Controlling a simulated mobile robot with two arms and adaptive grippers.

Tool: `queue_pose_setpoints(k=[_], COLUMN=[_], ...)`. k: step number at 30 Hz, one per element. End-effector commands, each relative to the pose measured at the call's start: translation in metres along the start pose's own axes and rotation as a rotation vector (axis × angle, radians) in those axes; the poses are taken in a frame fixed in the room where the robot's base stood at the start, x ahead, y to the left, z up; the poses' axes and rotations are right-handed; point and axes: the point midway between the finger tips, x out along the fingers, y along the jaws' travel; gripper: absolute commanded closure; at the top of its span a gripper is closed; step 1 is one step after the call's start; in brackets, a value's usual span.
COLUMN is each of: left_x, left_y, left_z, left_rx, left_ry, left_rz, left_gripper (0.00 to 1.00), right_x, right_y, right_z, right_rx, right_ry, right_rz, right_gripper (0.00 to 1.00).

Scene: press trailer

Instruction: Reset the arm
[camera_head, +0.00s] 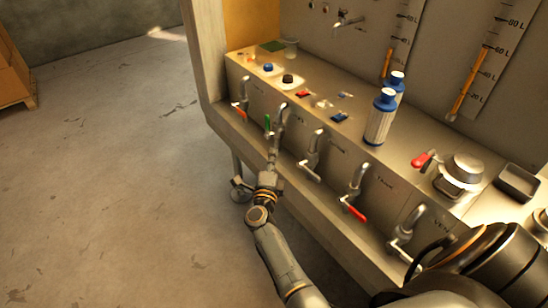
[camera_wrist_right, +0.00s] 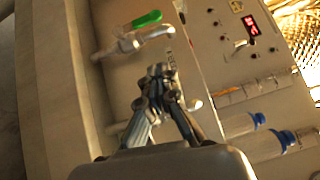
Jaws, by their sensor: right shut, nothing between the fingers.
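My right arm reaches up from the bottom of the head view. Its right gripper (camera_head: 273,150) is shut and empty, close to the panel front by the green-handled valve (camera_head: 267,123). Whether it touches the pipe there I cannot tell. In the right wrist view the shut fingers (camera_wrist_right: 160,72) point toward the panel, with the green handle (camera_wrist_right: 147,18) beyond them. My left gripper is not in view.
The press trailer's counter (camera_head: 425,150) bears two blue-capped bottles (camera_head: 379,125). A metal lidded port (camera_head: 462,172) is at the right. A wooden crate (camera_head: 14,78) stands far left; the floor (camera_head: 110,190) between is clear.

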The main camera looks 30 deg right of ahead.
Motion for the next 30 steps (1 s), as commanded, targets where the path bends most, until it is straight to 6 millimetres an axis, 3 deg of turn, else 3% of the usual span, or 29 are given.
queue_pose_setpoints(k=[5,11,14,17,23,26,30], left_x=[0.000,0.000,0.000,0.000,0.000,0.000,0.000], left_y=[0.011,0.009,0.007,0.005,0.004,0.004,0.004], left_z=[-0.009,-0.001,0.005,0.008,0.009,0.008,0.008], left_rx=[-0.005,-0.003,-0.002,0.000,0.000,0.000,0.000], left_ry=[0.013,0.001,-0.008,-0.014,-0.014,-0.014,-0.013], left_rz=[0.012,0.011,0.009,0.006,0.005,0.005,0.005], left_gripper=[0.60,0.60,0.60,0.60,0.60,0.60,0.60], right_x=[0.000,0.000,-0.006,-0.025,-0.104,-0.154,-0.227], right_y=[0.000,0.001,0.013,0.050,0.170,0.229,0.300], right_z=[0.000,0.000,0.005,0.017,0.031,0.021,-0.012], right_rx=[0.000,-0.002,-0.054,-0.203,-0.642,-0.841,-1.091], right_ry=[0.000,-0.002,-0.038,-0.144,-0.491,-0.666,-0.904], right_rz=[0.000,0.001,0.014,0.052,0.174,0.237,0.323], right_gripper=[1.00,1.00,1.00,1.00,1.00,1.00,1.00])
